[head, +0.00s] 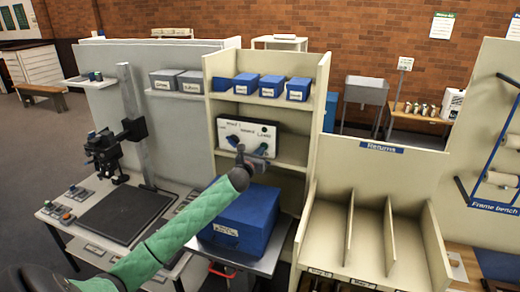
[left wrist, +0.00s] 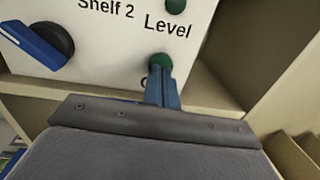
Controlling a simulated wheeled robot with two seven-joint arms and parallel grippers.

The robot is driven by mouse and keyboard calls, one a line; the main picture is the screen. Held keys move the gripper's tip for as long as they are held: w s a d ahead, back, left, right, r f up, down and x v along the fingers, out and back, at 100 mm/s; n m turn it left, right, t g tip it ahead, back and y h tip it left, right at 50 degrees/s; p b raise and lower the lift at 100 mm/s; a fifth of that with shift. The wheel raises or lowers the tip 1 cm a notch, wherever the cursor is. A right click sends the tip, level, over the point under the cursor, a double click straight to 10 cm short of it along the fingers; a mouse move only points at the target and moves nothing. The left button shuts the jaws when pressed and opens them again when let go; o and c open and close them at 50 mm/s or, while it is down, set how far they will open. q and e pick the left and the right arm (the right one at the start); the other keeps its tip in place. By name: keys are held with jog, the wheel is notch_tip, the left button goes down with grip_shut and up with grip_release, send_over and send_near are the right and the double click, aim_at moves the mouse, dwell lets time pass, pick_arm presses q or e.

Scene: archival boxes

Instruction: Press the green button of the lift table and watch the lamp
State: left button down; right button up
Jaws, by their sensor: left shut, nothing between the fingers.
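The white control panel (head: 229,129) is on the shelf unit, above the lift table (head: 268,264), which bears a large blue box (head: 245,216). In the left wrist view the green button (left wrist: 160,61) shows below the word "Level", its lower part hidden by my fingertips. A dark green round lamp (left wrist: 175,5) is above that word, cut by the picture edge, and looks unlit. My left gripper (head: 262,151) is shut and empty. Its blue fingers (left wrist: 162,88) are right at the button; I cannot tell whether they touch or press it. My right gripper is out of view.
A black knob with a blue pointer (left wrist: 45,45) is on the panel left of the button. Several small blue boxes (head: 271,86) stand on the shelf above. The Returns rack (head: 381,148) with upright dividers stands close on the right.

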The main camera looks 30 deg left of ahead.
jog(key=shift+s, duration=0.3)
